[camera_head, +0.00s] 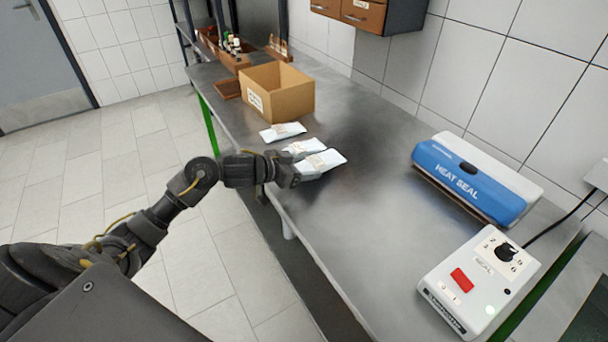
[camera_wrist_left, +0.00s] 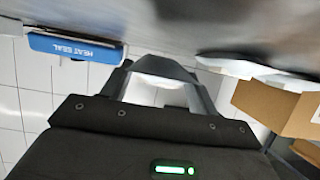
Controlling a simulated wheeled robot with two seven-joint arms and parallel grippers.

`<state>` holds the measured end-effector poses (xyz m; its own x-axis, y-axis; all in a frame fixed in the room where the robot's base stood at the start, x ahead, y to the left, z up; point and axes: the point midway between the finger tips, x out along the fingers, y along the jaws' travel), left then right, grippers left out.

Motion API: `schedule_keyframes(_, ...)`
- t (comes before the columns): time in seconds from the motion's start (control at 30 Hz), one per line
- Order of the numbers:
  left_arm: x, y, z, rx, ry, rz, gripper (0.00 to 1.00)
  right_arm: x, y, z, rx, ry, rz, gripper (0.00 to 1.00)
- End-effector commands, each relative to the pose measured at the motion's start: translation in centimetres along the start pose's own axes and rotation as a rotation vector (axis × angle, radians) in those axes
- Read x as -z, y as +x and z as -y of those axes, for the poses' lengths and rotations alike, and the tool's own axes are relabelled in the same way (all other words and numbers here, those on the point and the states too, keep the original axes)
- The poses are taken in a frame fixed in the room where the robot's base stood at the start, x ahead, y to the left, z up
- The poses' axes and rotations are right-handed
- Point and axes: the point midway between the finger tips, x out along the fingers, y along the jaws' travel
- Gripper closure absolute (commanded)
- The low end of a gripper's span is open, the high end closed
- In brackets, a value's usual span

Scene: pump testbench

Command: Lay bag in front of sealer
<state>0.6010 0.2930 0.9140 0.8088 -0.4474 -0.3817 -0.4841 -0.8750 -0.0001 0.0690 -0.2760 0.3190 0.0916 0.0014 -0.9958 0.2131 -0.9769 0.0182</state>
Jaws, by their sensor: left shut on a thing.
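The blue and white heat sealer (camera_head: 472,180) sits on the right part of the metal bench; it also shows at the upper left of the left wrist view (camera_wrist_left: 75,48). Three flat white bags are in a row left of it: a far bag (camera_head: 283,132), a middle bag (camera_head: 304,146) and a near bag (camera_head: 322,161). My left gripper (camera_head: 293,172) is shut on the near bag's left end, at the bench's front edge. Its fingers partly hide that end. In the left wrist view my left gripper (camera_wrist_left: 165,78) has a pale patch between its fingers. My right gripper is out of view.
An open cardboard box (camera_head: 285,98) stands behind the bags. A control box with a dial and red switch (camera_head: 480,283) is at the near right, with a black cable behind it. The bench top (camera_head: 365,215) between the bags and sealer is clear.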

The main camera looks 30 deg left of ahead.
Motion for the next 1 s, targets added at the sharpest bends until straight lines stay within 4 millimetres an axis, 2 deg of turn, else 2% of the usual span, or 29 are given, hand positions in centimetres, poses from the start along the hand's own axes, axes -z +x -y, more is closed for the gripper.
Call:
schedule_keyframes(0.07,-0.9,0.5,0.0,-0.002,-0.006,0.003,0.68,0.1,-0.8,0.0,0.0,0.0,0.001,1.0)
schedule_keyframes(0.2,-2.2,1.0,0.1,0.001,-0.002,0.001,0.68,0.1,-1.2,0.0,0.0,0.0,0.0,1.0)
schedule_keyframes(0.6,-2.8,1.2,0.1,0.001,0.0,-0.001,0.68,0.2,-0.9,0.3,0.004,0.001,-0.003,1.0)
schedule_keyframes(0.63,-2.9,1.2,0.0,0.001,0.0,0.0,0.39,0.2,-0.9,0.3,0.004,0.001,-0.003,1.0)
schedule_keyframes(0.7,-2.8,1.2,0.0,0.001,0.0,0.0,0.3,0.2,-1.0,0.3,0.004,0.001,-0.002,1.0)
schedule_keyframes(0.8,-2.8,1.2,0.0,0.001,0.0,0.0,0.18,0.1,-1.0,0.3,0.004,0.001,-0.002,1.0)
schedule_keyframes(1.0,-2.8,1.2,0.1,0.001,0.0,0.0,0.18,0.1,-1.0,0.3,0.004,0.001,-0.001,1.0)
